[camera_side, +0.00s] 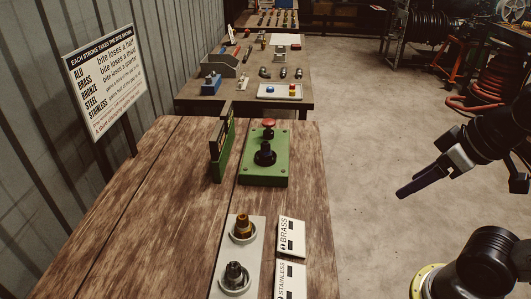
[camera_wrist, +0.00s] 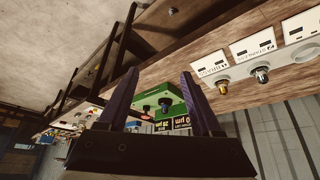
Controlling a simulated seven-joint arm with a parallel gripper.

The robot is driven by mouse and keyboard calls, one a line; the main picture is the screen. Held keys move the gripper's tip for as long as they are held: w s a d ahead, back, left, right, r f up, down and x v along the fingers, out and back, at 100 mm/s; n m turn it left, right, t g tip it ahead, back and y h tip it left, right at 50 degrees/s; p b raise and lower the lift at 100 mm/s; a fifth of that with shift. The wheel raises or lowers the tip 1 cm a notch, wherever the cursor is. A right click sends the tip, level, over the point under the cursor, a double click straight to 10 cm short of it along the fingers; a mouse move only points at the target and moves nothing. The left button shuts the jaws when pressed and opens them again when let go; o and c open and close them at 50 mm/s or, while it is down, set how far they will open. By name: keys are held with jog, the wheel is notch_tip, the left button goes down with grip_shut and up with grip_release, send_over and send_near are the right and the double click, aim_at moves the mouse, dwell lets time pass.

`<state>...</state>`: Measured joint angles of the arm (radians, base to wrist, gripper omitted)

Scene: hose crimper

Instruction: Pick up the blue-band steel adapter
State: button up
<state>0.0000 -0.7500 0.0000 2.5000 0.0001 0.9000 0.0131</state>
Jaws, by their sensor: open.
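A steel-coloured adapter (camera_side: 234,273) stands upright in a round cup on a grey tray (camera_side: 255,228), beside the STAINLESS card; it also shows in the wrist view (camera_wrist: 262,73). I cannot make out a clear blue band on it. A brass-coloured adapter (camera_side: 243,226) stands in the other cup, also visible in the wrist view (camera_wrist: 222,86). My gripper (camera_side: 404,193) is in the air right of the bench, well apart from both adapters. In the wrist view its two dark fingers (camera_wrist: 156,78) are spread with nothing held between them.
A green crimper base (camera_side: 264,174) with a red knob and black post sits farther back on the wooden bench. A green upright panel (camera_side: 222,148) stands left of it. Cards (camera_side: 291,238) lie right of the tray. A second table (camera_side: 245,104) holds small parts.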

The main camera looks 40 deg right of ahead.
jog(key=w+r+m, duration=0.6)
jog(key=r+m, duration=0.3)
jog(key=r, duration=0.3)
jog(key=w+r+m+g, duration=0.2)
jog(key=w+r+m, duration=0.1)
jog(key=w+r, duration=0.15)
jog(key=m+g, duration=0.3)
jog(key=m, duration=0.3)
send_over(266, 143)
notch_tip(266, 143, down, 11)
jog(key=shift+g, duration=0.3)
jog(key=f, duration=0.9)
jog(key=shift+a, duration=0.25)
jog(key=shift+w+d+f, duration=0.1)
jog(key=shift+d+f, duration=0.05)
jog(key=shift+f, duration=1.35)
jog(key=shift+w+d+f, duration=0.1)
jog(key=shift+f, duration=1.4)
